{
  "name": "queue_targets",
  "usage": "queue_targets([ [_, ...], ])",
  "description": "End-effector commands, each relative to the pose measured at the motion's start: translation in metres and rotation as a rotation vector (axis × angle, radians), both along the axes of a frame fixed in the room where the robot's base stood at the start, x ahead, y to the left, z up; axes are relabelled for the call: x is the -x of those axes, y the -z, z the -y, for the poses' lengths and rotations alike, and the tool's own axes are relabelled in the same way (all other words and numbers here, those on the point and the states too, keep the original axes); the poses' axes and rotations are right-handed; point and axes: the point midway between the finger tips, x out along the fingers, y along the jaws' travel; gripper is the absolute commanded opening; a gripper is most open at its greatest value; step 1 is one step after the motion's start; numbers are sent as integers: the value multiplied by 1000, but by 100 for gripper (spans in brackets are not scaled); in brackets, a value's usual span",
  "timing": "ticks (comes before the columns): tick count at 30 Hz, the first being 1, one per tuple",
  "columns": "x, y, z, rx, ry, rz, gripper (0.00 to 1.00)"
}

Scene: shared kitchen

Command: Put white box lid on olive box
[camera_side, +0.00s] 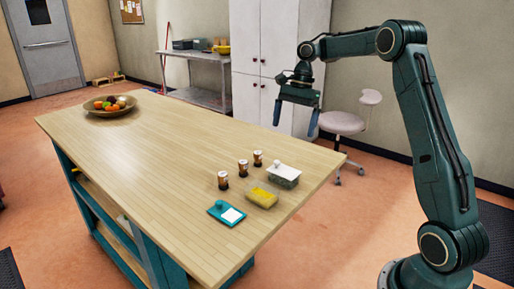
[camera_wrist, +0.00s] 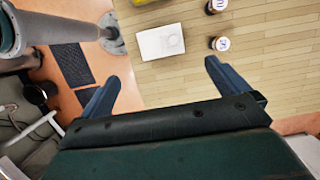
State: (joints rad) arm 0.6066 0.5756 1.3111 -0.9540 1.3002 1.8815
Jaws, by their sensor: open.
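A white lid (camera_side: 285,170) with a small knob sits on a greyish box (camera_side: 285,183) near the table's right edge. The white lid also shows in the wrist view (camera_wrist: 155,44), ahead of my fingers. An olive-yellow box (camera_side: 262,198), seemingly open with yellow inside, stands just in front of it; only a yellow edge shows at the top of the wrist view (camera_wrist: 146,2). My gripper (camera_side: 295,118) is open and empty, pointing down, high above and apart from the lid. Its two spread fingers show in the wrist view (camera_wrist: 161,74).
Several small brown jars, at least one (camera_side: 243,168) near the white lid, stand behind. A fruit bowl (camera_side: 109,111) is far left. The wooden tabletop (camera_side: 155,150) between is clear.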

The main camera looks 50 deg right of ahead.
Motion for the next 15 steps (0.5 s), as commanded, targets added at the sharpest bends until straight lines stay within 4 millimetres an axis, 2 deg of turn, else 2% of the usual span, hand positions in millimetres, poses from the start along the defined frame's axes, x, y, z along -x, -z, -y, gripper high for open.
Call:
queue_targets([
  [9,0,-2,-3,1,-11,6,100],
  [15,5,-18,-24,13,-80,48,100],
])
